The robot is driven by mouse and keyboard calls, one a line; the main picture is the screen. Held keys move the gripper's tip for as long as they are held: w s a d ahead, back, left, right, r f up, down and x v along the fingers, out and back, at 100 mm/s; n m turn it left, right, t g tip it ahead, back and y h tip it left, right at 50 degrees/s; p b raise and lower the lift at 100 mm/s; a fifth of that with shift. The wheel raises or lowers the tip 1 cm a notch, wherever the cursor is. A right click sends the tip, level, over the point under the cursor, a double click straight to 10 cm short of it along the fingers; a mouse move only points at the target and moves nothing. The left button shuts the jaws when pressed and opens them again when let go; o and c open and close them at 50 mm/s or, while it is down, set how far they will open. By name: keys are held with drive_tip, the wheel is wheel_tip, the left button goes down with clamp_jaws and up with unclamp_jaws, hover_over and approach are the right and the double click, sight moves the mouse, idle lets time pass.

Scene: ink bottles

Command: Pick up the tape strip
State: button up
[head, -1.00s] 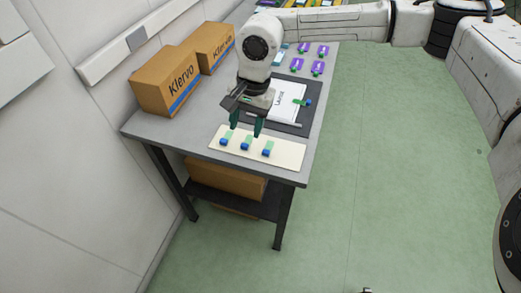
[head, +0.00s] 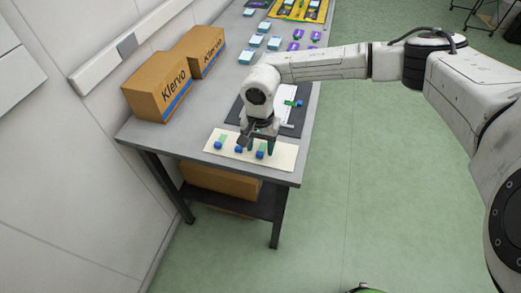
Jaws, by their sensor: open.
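Several short green tape strips with blue ends are in view. Three lie in a row on a cream board (head: 282,163) at the table's near end: a left strip (head: 221,141), a middle strip (head: 239,149) and a right strip (head: 260,153). Another strip (head: 293,103) sits farther back by the white sheet. My gripper (head: 257,147) is open and points down low over the board, its fingers around the right strip in the picture. I cannot tell whether they touch it. The gripper partly hides the middle strip.
A dark mat (head: 232,112) with a white sheet (head: 285,115) lies behind the board. Two Klervo cartons (head: 150,98) (head: 196,45) stand along the wall side. Pale blue and purple items cover the table's far part. The grey table's (head: 180,133) near left corner is bare.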

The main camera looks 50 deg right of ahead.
drive_tip(key=shift+f, duration=0.75)
drive_tip(key=shift+c, duration=0.3)
drive_tip(key=c, duration=0.7)
drive_tip(key=shift+c, duration=0.3)
drive_tip(key=shift+r, duration=0.2)
